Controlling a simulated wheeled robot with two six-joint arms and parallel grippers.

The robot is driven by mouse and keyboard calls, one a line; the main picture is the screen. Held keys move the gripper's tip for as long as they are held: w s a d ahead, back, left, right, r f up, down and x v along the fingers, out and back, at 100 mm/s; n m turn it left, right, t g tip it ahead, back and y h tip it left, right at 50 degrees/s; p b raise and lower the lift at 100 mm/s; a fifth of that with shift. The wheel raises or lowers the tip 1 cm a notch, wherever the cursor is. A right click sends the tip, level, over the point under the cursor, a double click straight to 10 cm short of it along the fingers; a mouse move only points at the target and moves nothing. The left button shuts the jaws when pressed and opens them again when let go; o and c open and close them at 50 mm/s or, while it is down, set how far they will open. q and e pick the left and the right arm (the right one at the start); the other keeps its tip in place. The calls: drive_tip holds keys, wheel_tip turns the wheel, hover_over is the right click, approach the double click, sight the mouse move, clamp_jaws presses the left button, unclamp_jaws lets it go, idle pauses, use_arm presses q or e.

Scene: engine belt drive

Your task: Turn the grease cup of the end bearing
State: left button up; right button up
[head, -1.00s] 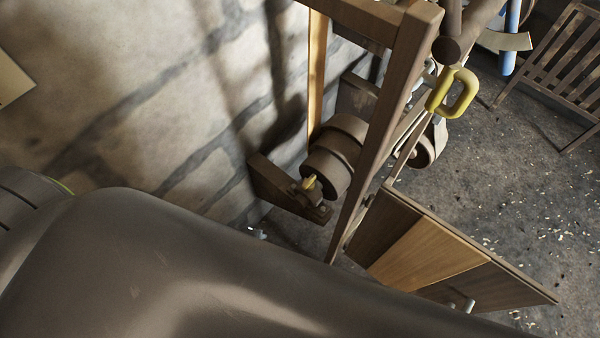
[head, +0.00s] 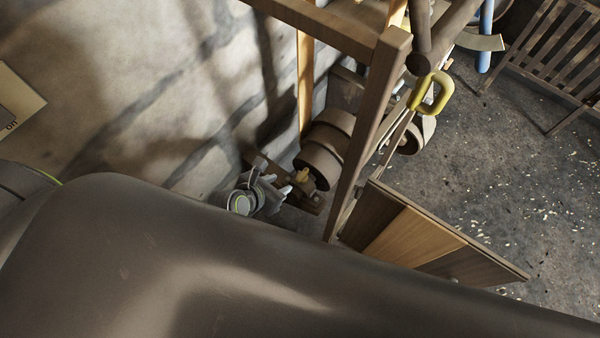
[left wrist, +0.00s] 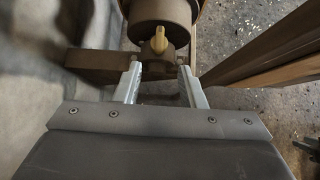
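The grease cup (head: 302,175) is a small yellow-brass piece on the end bearing (head: 311,198), beside the brown pulley (head: 318,167). In the left wrist view the grease cup (left wrist: 159,41) stands ahead, with a winged top, on the bearing's dark bracket (left wrist: 98,60). My left gripper (head: 287,189) is just to the left of the cup in the head view. In the left wrist view its two fingers (left wrist: 160,72) are apart with nothing between them, and the cup lies a little beyond the tips. My right gripper is not in view.
A wooden post (head: 370,130) rises right of the pulley. A yellow handle (head: 441,93) hangs near the post. The stone wall (head: 130,90) is at the left. Floor (head: 520,180) is open at the right.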

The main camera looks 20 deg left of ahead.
sight(302, 173)
use_arm(q)
drive_tip(key=b+x, duration=0.1)
drive_tip(key=x, duration=1.2)
drive_tip(key=shift+w+f, duration=0.15)
drive_tip(key=shift+w, duration=0.05)
clamp_jaws()
